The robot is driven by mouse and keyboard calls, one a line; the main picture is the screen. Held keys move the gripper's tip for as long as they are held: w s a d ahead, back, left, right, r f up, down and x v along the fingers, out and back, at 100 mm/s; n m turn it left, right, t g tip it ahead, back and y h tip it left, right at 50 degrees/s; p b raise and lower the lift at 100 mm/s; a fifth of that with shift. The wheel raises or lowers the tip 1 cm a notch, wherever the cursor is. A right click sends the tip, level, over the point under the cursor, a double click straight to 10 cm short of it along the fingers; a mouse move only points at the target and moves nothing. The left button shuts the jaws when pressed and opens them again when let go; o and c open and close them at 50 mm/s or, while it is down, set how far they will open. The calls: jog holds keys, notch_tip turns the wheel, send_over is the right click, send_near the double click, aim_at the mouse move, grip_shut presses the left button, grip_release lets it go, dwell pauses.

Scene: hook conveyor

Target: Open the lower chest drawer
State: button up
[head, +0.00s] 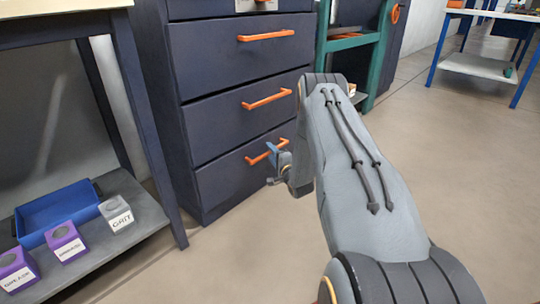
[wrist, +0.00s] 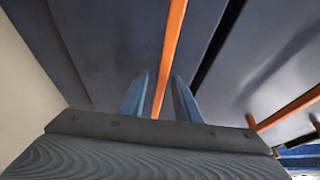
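The dark blue chest (head: 185,130) has several drawers with orange bar handles. The lower drawer (head: 228,185) looks shut, flush with the front. In the wrist view the handle (wrist: 172,45) runs between the two blue fingers of my gripper (wrist: 159,92). The fingers are apart, with a visible gap on each side of the handle.
The middle drawer handle (head: 267,99) is above; the top one (head: 266,35) is higher. A bench with a low shelf (head: 110,245) holding a blue tray (head: 60,208) and labelled boxes stands left. A green rack (head: 378,60) stands right. The floor in front is clear.

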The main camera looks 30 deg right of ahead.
jog(key=shift+c, duration=0.2)
grip_shut()
